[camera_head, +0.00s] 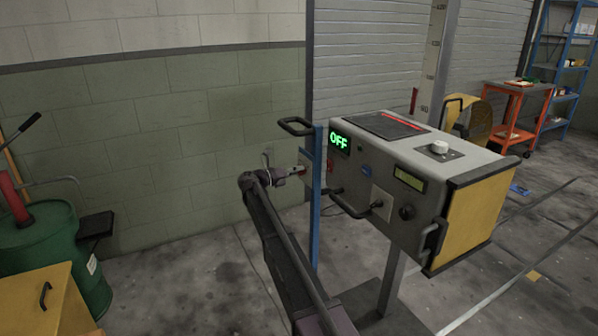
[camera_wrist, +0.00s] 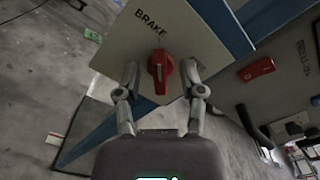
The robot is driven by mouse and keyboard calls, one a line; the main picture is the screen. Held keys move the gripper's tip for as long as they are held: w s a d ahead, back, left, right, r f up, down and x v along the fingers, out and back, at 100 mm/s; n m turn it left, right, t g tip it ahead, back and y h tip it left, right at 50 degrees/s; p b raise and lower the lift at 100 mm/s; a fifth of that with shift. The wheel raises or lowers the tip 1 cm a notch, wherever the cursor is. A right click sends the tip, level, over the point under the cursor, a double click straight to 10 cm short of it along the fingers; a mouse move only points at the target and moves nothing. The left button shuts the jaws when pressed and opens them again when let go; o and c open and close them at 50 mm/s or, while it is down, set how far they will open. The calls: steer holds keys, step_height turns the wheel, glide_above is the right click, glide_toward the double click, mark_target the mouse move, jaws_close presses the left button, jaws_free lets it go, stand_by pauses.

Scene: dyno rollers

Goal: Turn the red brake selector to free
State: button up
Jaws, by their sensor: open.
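The red brake selector (camera_wrist: 161,72) is a round red knob with a raised grip bar. It sits on a pale plate (camera_wrist: 185,28) marked BRAKE, fixed to a blue post (camera_head: 317,195). In the wrist view my gripper (camera_wrist: 160,78) is open, one finger on each side of the selector. I cannot tell whether the fingers touch it. No free marking is readable. In the head view my gripper (camera_head: 298,171) reaches the plate on the post, and the selector is mostly hidden there.
A green drum (camera_head: 60,255) and a yellow cabinet (camera_head: 40,300) stand at the left. The floor between is clear.

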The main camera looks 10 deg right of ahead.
steer(key=shift+w+d, duration=0.15)
steer(key=shift+d, duration=0.25)
jaws_close()
